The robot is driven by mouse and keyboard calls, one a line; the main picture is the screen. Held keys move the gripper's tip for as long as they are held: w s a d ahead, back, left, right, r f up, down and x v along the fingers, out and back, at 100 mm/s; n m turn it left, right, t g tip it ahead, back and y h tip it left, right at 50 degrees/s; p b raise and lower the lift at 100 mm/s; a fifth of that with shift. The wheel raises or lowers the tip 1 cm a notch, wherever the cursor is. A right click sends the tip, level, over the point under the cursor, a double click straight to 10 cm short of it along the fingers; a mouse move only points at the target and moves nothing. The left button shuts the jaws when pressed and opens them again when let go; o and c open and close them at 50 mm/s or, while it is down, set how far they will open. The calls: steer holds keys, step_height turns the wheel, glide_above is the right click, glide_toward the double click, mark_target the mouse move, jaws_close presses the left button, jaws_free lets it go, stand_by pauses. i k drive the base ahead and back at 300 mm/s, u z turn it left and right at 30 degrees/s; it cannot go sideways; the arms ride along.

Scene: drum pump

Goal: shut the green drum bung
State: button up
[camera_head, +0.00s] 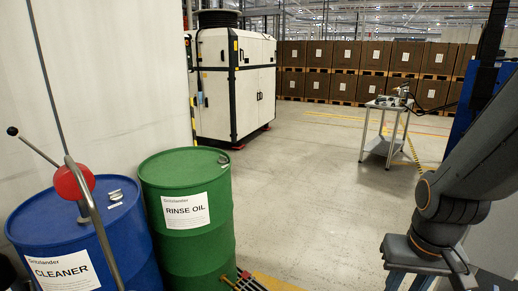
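The green drum (188,240), labelled RINSE OIL, stands upright left of centre. A small grey fitting (223,159) shows at the right of its top, near the rim. It looks like the bung, but it is too small to tell whether it is open or shut. My dark grey arm comes in from the right. Its lower end, which looks like my gripper (409,282), is at the bottom right, well right of the green drum and apart from it. The picture's bottom edge cuts off the tips, so their opening is unclear.
A blue drum (134,240), labelled CLEANER, stands left of the green one, with a red-headed lever pump (74,181) and grey fittings on top. A white machine cabinet (237,85), a small cart (385,130) and stacked brown boxes (345,55) are behind. The middle floor is clear.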

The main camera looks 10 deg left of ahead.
mark_target(222, 160)
steer(key=z, duration=0.15)
steer(key=i, duration=0.65)
steer(key=u, duration=0.75)
steer(key=i, duration=0.7)
steer(key=u, duration=0.8)
